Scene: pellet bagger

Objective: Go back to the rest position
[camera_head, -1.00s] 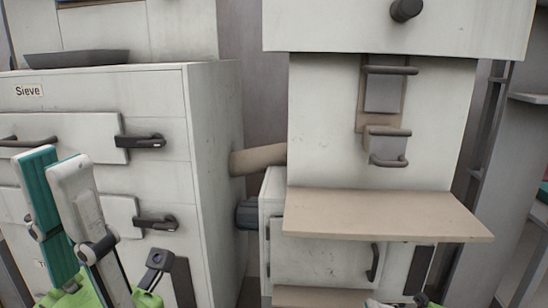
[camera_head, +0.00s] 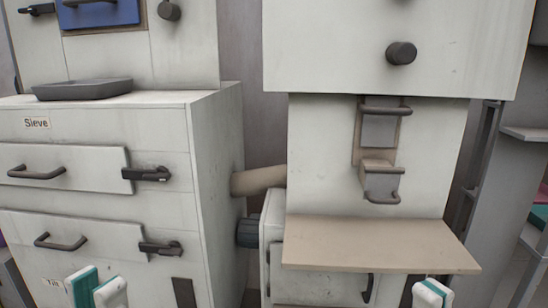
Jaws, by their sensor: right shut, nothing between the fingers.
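My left gripper (camera_head: 97,288) shows only as two white and teal fingertips at the bottom left, in front of the Sieve cabinet (camera_head: 170,213). They are close together and seem to hold nothing; whether they are open or shut is unclear. My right gripper (camera_head: 432,293) shows only its white and teal tips at the bottom edge, below the right part of the beige shelf (camera_head: 375,245). It is shut and empty. The rest of both grippers and arms is out of view.
The Sieve cabinet has drawers with dark handles and a grey tray (camera_head: 82,89) on top. A beige pipe (camera_head: 258,180) joins it to the pellet machine (camera_head: 320,160), whose shelf juts out. The shelf is bare. Grey posts (camera_head: 487,160) stand at the right.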

